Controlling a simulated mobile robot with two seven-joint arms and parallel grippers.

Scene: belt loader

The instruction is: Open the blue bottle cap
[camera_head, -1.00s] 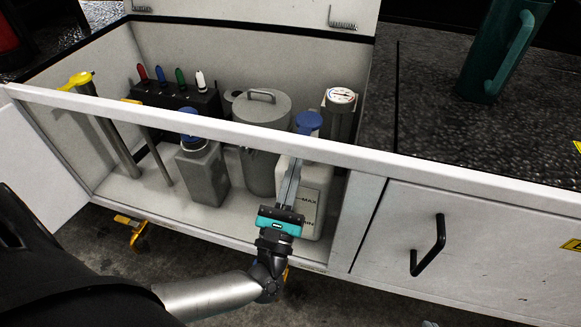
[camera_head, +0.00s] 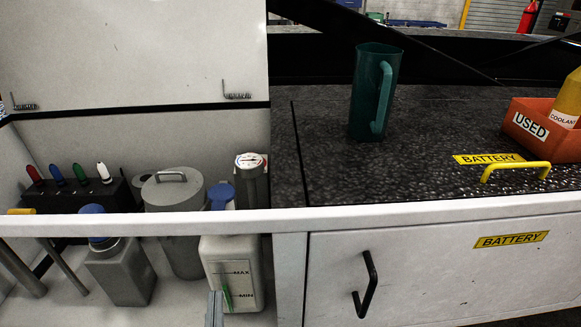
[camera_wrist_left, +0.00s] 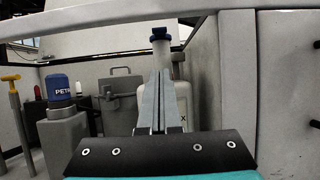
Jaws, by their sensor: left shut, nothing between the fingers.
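A white bottle with MAX and MIN marks (camera_head: 235,262) stands in the open compartment, its blue cap (camera_head: 221,193) on top. A grey can (camera_head: 124,274) with another blue cap (camera_head: 92,210) stands to the left; this cap (camera_wrist_left: 61,87) carries partly readable lettering. My left gripper (camera_head: 215,296) shows only its fingers at the bottom edge, in front of the white bottle and below its cap. In the left wrist view the fingers (camera_wrist_left: 160,76) are shut and empty. My right gripper is out of view.
A white front rail (camera_head: 130,224) crosses before the bottles. A lidded grey canister (camera_head: 175,192) stands between them, a gauge cylinder (camera_head: 251,165) behind right. A green jug (camera_head: 372,95), yellow handle (camera_head: 515,168) and red bin (camera_head: 541,128) are on the dark top.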

